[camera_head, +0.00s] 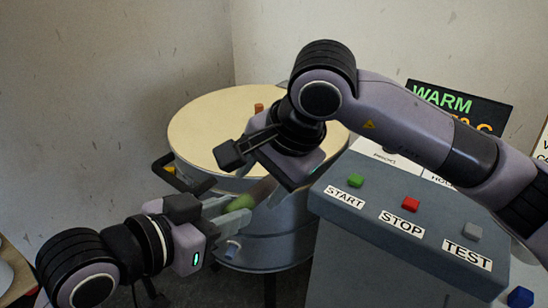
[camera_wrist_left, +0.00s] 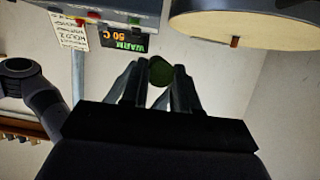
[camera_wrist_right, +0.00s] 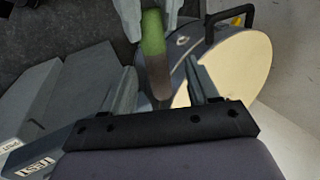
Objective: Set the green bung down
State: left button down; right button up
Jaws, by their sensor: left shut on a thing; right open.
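The green bung (camera_head: 242,202) is held in my left gripper (camera_head: 228,212), in front of the drum. It has a green part and a brownish-grey part. In the left wrist view the bung (camera_wrist_left: 160,71) shows end-on as a dark green round between the shut fingers. In the right wrist view the green part (camera_wrist_right: 152,34) is by the left fingers at the top. The brownish part points down between the spread fingers of my right gripper (camera_wrist_right: 161,68). My right gripper is open around that part; I cannot tell whether it touches. Its fingers are partly hidden in the head view.
A round drum with a cream lid (camera_head: 205,125) stands behind the grippers, with an orange peg (camera_head: 259,107) on top and a black side handle (camera_head: 165,172). At right is a grey console (camera_head: 380,250) with START, STOP and TEST buttons. A display (camera_head: 460,105) reads WARM.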

jog(key=shift+x, duration=1.3)
jog(key=shift+r, duration=0.1)
grip_shut()
pick_arm(q)
jog(key=c, duration=0.8)
grip_release()
jog(key=w+a+f+n+y, duration=0.1)
jog(key=a+f+n+y, duration=0.15)
jog(key=f, duration=0.55)
jog(key=a+f+n+y, duration=0.1)
jog(key=a+f+n, duration=0.15)
jog(key=f, duration=0.55)
jog(key=s+a+f+y, duration=0.1)
jog(key=s+a+f, duration=0.2)
jog(key=f, duration=0.2)
jog(key=s+a+f+y, duration=0.1)
jog(key=s+a+f, duration=0.1)
jog(key=s+f, duration=0.2)
jog(key=s+a+f+y, duration=0.1)
jog(key=s+a+f, duration=0.2)
jog(key=f, duration=0.4)
jog(key=shift+s+a+f+n, duration=0.15)
jog(key=shift+s+a+n, duration=0.15)
jog(key=shift+s, duration=0.3)
